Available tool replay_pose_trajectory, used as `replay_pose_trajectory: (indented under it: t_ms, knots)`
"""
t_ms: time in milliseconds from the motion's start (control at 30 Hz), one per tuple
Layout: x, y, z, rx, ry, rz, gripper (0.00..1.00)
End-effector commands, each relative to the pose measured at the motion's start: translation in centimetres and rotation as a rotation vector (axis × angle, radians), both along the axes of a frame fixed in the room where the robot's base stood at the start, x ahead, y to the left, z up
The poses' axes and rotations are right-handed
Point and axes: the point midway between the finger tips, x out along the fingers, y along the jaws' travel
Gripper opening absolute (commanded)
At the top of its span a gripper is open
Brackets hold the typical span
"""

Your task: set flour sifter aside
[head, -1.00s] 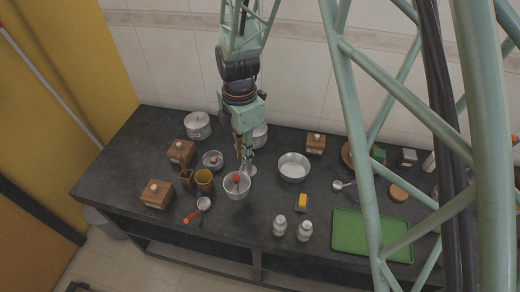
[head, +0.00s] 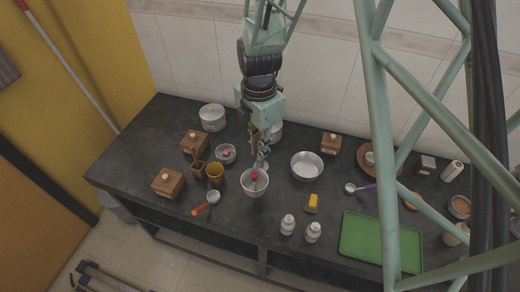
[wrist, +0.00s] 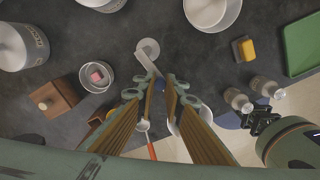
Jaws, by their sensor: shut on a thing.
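The flour sifter (head: 252,189), a pale metal cup with a red knob, is at the front middle of the dark worktop. My gripper (head: 262,160) reaches down from behind to its back side and is shut on it. In the wrist view my gripper (wrist: 162,80) has its two fingers close together, with a grey metal strip running between the tips. The fingers hide most of the sifter there; only pale edges show beside them. I cannot tell whether the sifter touches the worktop.
Close on the left are a yellow mug (head: 215,172) and an orange-handled strainer (head: 206,204). On the right are a metal bowl (head: 307,167), a yellow sponge (head: 313,201), two shakers (head: 288,226) and a green tray (head: 378,243). Bare worktop shows left of the shakers.

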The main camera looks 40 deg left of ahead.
Motion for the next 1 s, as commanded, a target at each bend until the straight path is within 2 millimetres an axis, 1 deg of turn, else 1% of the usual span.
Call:
replay_pose_trajectory:
  t_ms: [33,167,500,667,867,1000]
  knots:
    - [0.0,0.0,0.1,0.000,0.000,0.000,0.13]
    - [0.0,0.0,0.0,0.000,0.000,-0.001,0.24]
    - [0.0,0.0,0.1,0.000,0.000,-0.001,0.24]
    - [0.0,0.0,0.5,0.001,0.000,-0.001,0.24]
    - [0.0,0.0,1.9,0.001,0.000,-0.001,0.24]
    - [0.1,0.0,3.5,0.002,-0.001,-0.001,0.24]
